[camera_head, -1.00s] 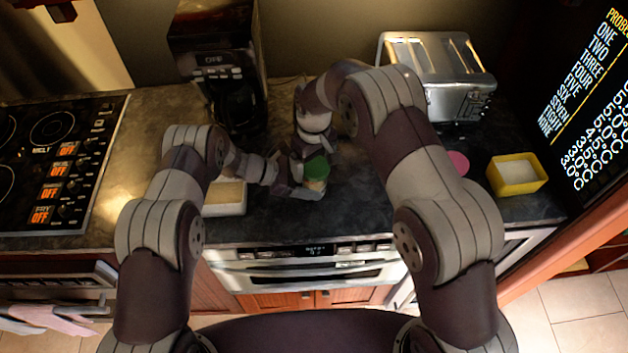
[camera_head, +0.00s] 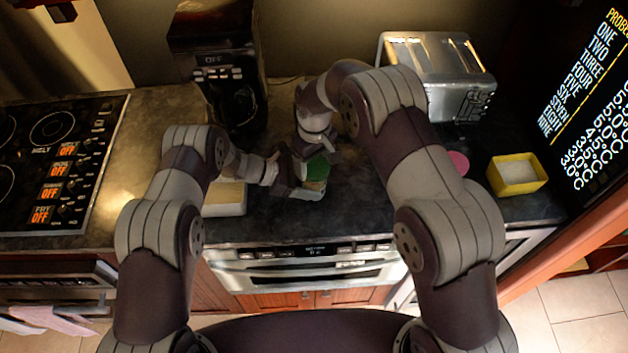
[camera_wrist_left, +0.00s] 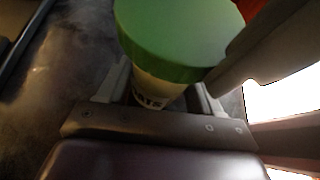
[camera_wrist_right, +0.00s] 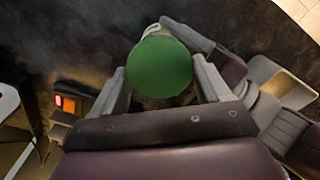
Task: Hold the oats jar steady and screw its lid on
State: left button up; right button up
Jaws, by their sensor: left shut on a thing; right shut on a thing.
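The oats jar (camera_wrist_left: 150,92) stands on the dark counter, with a light body and dark lettering. Its green lid (camera_head: 318,169) sits on top of it, and it also shows in the left wrist view (camera_wrist_left: 182,38) and the right wrist view (camera_wrist_right: 160,67). My left gripper (camera_head: 298,188) is shut on the jar's body from the left, below the lid. My right gripper (camera_wrist_right: 161,78) is shut on the lid from above, one finger on each side. The seam between lid and jar is partly hidden, so I cannot tell how tightly it sits.
A white container with a tan top (camera_head: 224,198) stands left of the jar. A coffee maker (camera_head: 222,75) and a toaster (camera_head: 440,75) are behind. A pink round thing (camera_head: 458,162) and a yellow box (camera_head: 517,174) are at right. The counter's front edge is close.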

jog(key=m, duration=0.3)
jog(key=shift+s, duration=0.1)
jog(key=m, duration=0.4)
jog(key=shift+m, duration=0.4)
jog(key=m, duration=0.6)
jog(key=shift+a, duration=0.1)
jog(key=o, duration=1)
jog(key=shift+c, duration=0.2)
